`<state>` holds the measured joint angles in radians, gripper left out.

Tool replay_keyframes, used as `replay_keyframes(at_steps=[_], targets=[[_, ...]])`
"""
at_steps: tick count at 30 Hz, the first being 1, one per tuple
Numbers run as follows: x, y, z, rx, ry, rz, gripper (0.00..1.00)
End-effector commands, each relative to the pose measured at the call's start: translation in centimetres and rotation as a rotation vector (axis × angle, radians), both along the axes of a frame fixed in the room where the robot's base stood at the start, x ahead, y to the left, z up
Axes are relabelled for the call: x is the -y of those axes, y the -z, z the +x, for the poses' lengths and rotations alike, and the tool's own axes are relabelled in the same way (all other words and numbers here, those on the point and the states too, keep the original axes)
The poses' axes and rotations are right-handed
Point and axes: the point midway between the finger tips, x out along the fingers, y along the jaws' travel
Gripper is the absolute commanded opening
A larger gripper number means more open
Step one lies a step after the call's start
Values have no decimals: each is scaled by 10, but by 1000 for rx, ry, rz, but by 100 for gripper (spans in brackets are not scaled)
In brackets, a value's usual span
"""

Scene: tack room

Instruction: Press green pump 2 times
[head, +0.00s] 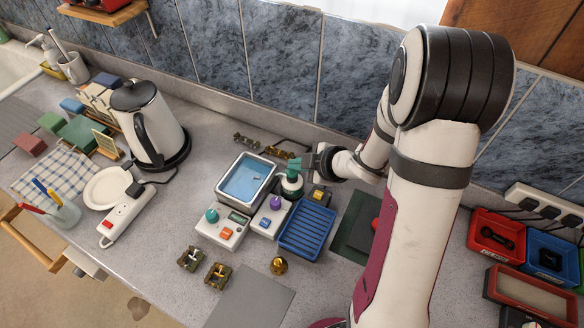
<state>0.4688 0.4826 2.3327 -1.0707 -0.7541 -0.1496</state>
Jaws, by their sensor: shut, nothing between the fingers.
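The green pump (292,167) is a small bottle with a dark green top and a pale body. It stands behind the blue slotted tray, at the right edge of the metal basin. My gripper (308,162) is shut and empty, right beside the pump's green top on its right. From this angle I cannot tell whether the fingers touch the top or are a little apart from it. Part of the pump's surroundings is hidden by the gripper.
A metal basin (269,175) with blue content and white boxes with a teal knob (211,215) and a purple knob (276,202) crowd the pump. A blue slotted tray (306,231) lies in front. A kettle (144,120) stands left. A grey mat (250,300) lies bare at the front.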

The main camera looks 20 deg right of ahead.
Motion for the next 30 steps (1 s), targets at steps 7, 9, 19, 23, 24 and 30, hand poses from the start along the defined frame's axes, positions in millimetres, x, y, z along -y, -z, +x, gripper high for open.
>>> replay_keyframes(at_steps=[7,9,19,23,24,30], targets=[[0,2,0,0,0,0,0],[0,3,0,0,0,0,0],[0,7,0,-1,0,2,0],[0,9,0,-1,-1,0,0],[0,9,0,0,0,0,0],[0,10,0,0,0,0,0]])
